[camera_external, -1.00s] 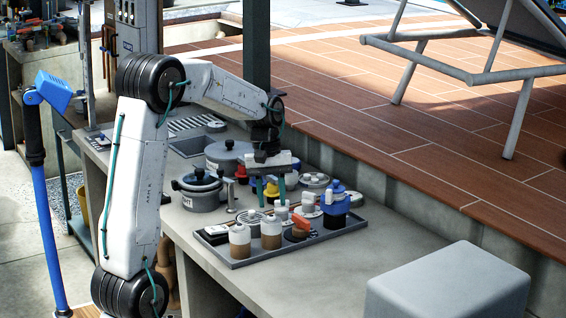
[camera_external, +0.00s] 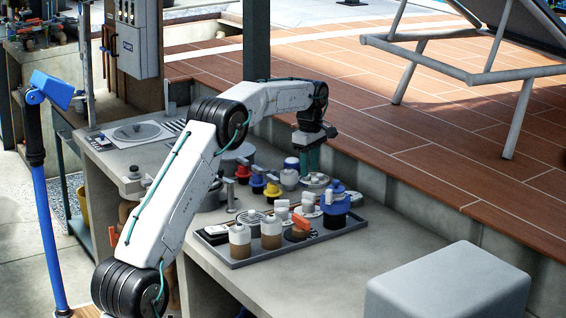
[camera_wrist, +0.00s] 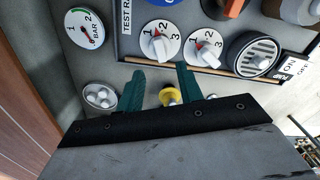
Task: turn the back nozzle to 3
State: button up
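Two white dials with white knobs and red and black figures sit side by side on the tray, the left one (camera_wrist: 161,42) and the right one (camera_wrist: 204,46) in the wrist view. I cannot tell which is the back nozzle. The right dial shows 1, 2 and 3; the knob settings are unclear. The dials look small in the external view (camera_external: 308,202). My gripper (camera_wrist: 160,70) is open and empty, with teal fingers pointing down. In the external view my gripper (camera_external: 309,172) hangs behind the tray's back edge, apart from the dials.
The grey tray (camera_external: 255,257) also holds two brown-and-white jars (camera_external: 271,233) and a blue-topped pot (camera_external: 335,205). A bar gauge (camera_wrist: 83,29) lies to the left in the wrist view. A yellow knob (camera_wrist: 169,96) shows near my fingers.

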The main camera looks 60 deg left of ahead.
aim_at(309, 193)
notch_tip(309, 193, down, 8)
jog(key=shift+r, duration=0.2)
grip_shut()
